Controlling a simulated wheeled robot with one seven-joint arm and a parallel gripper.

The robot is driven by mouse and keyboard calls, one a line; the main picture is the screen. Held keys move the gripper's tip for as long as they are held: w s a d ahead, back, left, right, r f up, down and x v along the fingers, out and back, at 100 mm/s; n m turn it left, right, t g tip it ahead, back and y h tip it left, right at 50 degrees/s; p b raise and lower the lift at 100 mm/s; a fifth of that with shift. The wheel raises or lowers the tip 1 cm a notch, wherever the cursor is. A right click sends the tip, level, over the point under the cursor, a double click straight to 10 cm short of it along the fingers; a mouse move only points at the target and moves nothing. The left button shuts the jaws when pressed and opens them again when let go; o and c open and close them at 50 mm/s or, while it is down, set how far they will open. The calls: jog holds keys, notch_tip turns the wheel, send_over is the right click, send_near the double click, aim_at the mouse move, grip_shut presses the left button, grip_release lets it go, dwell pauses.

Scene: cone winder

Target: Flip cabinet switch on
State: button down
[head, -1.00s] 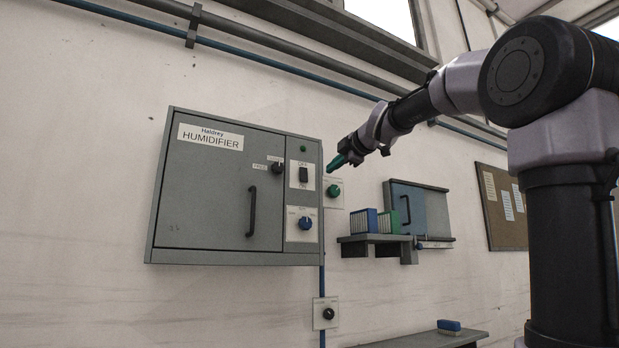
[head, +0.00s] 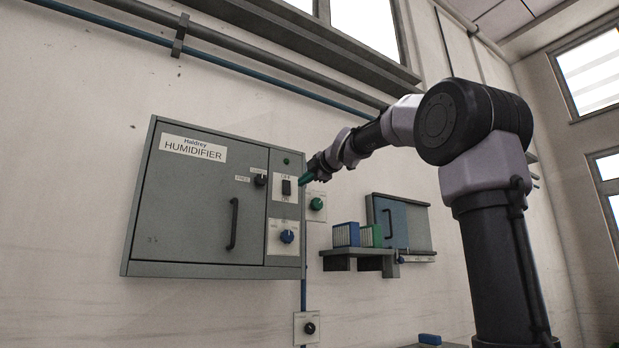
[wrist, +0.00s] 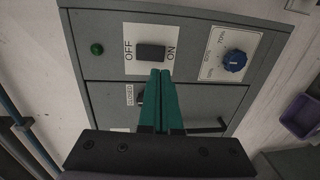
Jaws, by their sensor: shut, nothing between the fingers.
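The grey humidifier cabinet (head: 185,215) hangs on the wall at the left of the head view. Its black rocker switch (head: 286,187) sits on a white plate at the upper right of the front. In the wrist view the switch (wrist: 151,52) lies between the words OFF and ON. My gripper (head: 303,181) is shut and empty, close to the right of the switch in the head view. In the wrist view its green fingertips (wrist: 160,73) are together just below the switch; I cannot tell whether they touch it.
A blue dial (head: 287,236) is below the switch and a black latch knob (head: 260,180) is left of it. A green lamp (wrist: 97,49) is on the cabinet. A green knob (head: 316,204) and a shelf with blue and green boxes (head: 346,234) are to the right.

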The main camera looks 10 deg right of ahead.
aim_at(287, 193)
jog(key=x, duration=0.8)
jog(key=shift+w+f, duration=0.15)
jog(key=shift+w, duration=0.1)
jog(key=shift+s, duration=0.1)
